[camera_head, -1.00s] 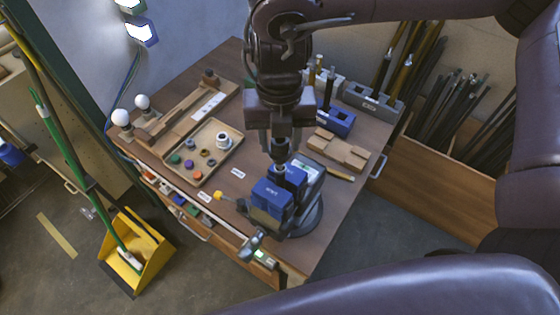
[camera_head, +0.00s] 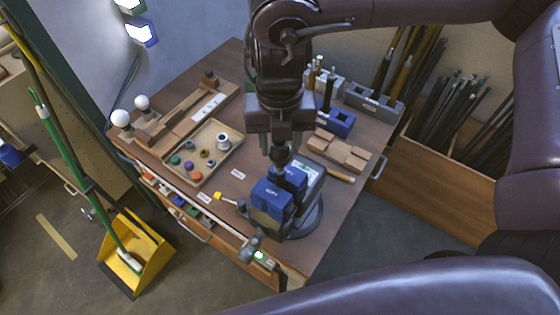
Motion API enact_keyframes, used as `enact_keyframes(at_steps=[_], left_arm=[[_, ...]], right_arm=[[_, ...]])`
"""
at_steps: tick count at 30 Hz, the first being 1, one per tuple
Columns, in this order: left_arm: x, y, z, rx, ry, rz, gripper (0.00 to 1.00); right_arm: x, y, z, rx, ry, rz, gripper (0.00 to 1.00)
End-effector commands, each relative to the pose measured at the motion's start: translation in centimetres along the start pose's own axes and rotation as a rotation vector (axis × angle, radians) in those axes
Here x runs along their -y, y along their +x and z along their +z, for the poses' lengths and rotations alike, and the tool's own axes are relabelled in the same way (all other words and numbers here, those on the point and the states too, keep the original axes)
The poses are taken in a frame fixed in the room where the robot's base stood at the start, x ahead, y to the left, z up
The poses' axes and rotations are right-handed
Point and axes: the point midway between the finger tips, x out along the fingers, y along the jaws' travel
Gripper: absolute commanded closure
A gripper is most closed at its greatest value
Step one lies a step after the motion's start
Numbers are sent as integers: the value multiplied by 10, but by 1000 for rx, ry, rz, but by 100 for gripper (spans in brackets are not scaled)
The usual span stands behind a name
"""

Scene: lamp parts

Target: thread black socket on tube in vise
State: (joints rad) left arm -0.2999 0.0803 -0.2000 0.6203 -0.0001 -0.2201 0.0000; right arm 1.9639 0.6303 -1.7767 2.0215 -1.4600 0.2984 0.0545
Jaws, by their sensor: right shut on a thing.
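My right gripper (camera_head: 279,148) points straight down over the blue vise (camera_head: 270,197) at the front of the workbench. It is shut on the black socket (camera_head: 280,157), a small dark piece between the fingertips. The socket is right above the vise jaws. The tube in the vise is hidden by the socket and jaws, so I cannot tell how far the socket is on it. My left gripper is not in view.
A wooden tray (camera_head: 203,153) with several small coloured parts lies left of the vise. Wooden blocks (camera_head: 338,151) and a blue holder (camera_head: 335,122) stand to the right and behind. Two white bulbs (camera_head: 121,118) stand at the left edge. A yellow dustpan (camera_head: 138,255) is on the floor.

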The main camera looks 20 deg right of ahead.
Motion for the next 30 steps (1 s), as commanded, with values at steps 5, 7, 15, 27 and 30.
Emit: enact_keyframes(at_steps=[5,7,15,27,30], left_arm=[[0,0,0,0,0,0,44],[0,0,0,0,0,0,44],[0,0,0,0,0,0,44],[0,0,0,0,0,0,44],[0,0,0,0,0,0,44]], right_arm=[[0,2,0,0,0,1,82],[0,2,0,1,0,1,82],[0,2,0,1,0,0,82],[0,4,0,0,0,0,71],[0,4,0,0,0,0,84]])
